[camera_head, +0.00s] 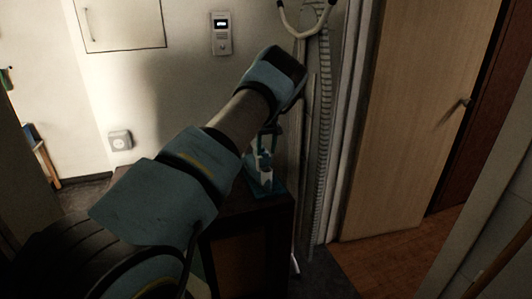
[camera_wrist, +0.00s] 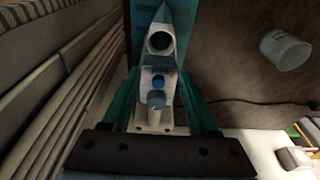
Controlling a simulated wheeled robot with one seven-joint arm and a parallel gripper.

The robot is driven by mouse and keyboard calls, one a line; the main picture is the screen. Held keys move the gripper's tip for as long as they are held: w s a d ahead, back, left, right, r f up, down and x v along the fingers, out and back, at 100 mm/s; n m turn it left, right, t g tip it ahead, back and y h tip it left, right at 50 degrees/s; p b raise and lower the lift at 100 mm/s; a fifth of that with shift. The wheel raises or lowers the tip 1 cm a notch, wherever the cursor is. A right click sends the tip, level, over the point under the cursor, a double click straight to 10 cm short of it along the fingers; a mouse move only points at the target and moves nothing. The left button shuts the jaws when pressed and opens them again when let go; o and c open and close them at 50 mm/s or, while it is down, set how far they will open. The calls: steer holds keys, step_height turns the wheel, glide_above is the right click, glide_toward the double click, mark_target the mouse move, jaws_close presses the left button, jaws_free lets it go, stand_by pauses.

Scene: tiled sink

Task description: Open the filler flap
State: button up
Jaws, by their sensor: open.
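A white and blue appliance with a pointed end, which looks like an iron (camera_wrist: 160,22), stands on a teal surface (camera_wrist: 140,48) in the wrist view. It has a dark round opening, and below that a blue round part and a pale blue knob. I cannot tell for sure which part is the filler flap. The head view shows the appliance (camera_head: 265,172) on top of a dark cabinet, partly hidden by my arm. My gripper (camera_wrist: 158,80) is open, with its teal fingers on either side of the appliance's lower part. I cannot tell whether they touch it.
A pale cup (camera_wrist: 285,50) lies or stands on the brown cabinet top (camera_wrist: 225,60), right of the appliance. A dark cable (camera_wrist: 262,103) runs nearby. Pale pipes (camera_wrist: 65,95) line the left side. A wooden door (camera_head: 405,120) is right of the cabinet (camera_head: 262,212).

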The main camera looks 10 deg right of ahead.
step_height(320, 180, up, 9)
steer(key=s+b, duration=0.1)
steer(key=b, duration=0.2)
steer(key=shift+s+r, duration=0.2)
steer(key=shift+s, duration=0.2)
steer(key=shift+d, duration=0.1)
steer(key=s+a+r+n, duration=0.1)
steer(key=s+a, duration=0.3)
steer(key=a, duration=0.4)
steer(key=s+a+r, duration=0.1)
steer(key=s+a, duration=0.3)
steer(key=a, duration=0.5)
steer(key=s+a+m, duration=0.1)
steer(key=s+a, duration=0.3)
steer(key=s, duration=1)
steer(key=s+a+m, duration=0.2)
steer(key=s+a, duration=0.3)
steer(key=s, duration=0.9)
steer(key=shift+s+a+f+m+g+h, duration=0.2)
steer(key=shift+f+m+g+h, duration=0.1)
steer(key=shift+f, duration=0.05)
